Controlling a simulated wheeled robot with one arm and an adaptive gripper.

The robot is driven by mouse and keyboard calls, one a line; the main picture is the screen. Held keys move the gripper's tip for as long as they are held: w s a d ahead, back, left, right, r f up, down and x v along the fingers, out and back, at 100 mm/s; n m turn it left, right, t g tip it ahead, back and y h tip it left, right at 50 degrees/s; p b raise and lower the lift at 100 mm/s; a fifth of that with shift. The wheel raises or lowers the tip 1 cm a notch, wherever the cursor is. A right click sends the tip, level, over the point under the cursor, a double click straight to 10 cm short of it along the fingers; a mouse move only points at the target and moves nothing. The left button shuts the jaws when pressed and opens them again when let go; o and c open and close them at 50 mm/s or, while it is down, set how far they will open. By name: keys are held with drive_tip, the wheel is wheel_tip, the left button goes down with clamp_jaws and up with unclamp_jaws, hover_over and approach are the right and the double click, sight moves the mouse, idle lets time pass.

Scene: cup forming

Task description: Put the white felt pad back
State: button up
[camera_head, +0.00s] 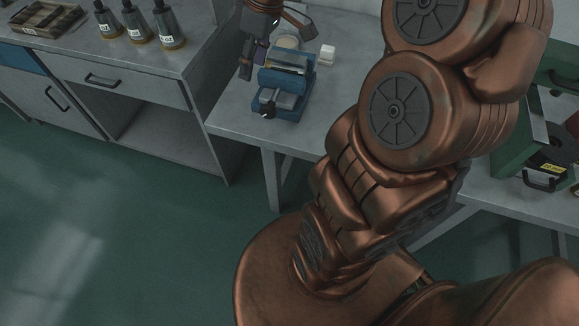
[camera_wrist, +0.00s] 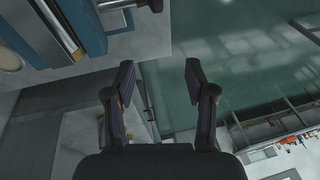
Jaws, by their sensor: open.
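My gripper (camera_head: 254,58) hangs at the left side of the blue vise (camera_head: 285,92) in the head view. In the wrist view my gripper (camera_wrist: 158,82) has its two fingers wide apart, with nothing between them. Part of the blue vise (camera_wrist: 88,28) shows at the upper left there. A small white block-like piece (camera_head: 327,54) lies on the bench behind and right of the vise. A round pale thing (camera_head: 288,42) sits just behind the vise, partly hidden. I cannot tell for sure which of these is the felt pad.
The grey bench (camera_head: 232,108) has bare room at its front left. Left of it stands a cabinet with several dark bottles (camera_head: 168,24) and a slatted tray (camera_head: 40,20). A green machine (camera_head: 520,140) stands at the right. The green floor lies in front.

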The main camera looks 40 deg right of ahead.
drive_tip(key=s+a+f+m+g+h, duration=0.1)
drive_tip(key=s+a+m, duration=0.1)
drive_tip(key=s, duration=0.5)
drive_tip(key=s+a+f+m+h, duration=0.1)
drive_tip(key=s+a+f+m, duration=0.1)
drive_tip(key=s, duration=0.6)
drive_tip(key=s+a+f+m+g, duration=0.1)
drive_tip(key=s+a, duration=0.3)
drive_tip(key=s, duration=0.4)
drive_tip(key=shift+f+m+g+h, duration=0.3)
drive_tip(key=shift+f+m+h, duration=0.1)
drive_tip(key=shift+f+m, duration=0.2)
drive_tip(key=shift+a+r, duration=0.1)
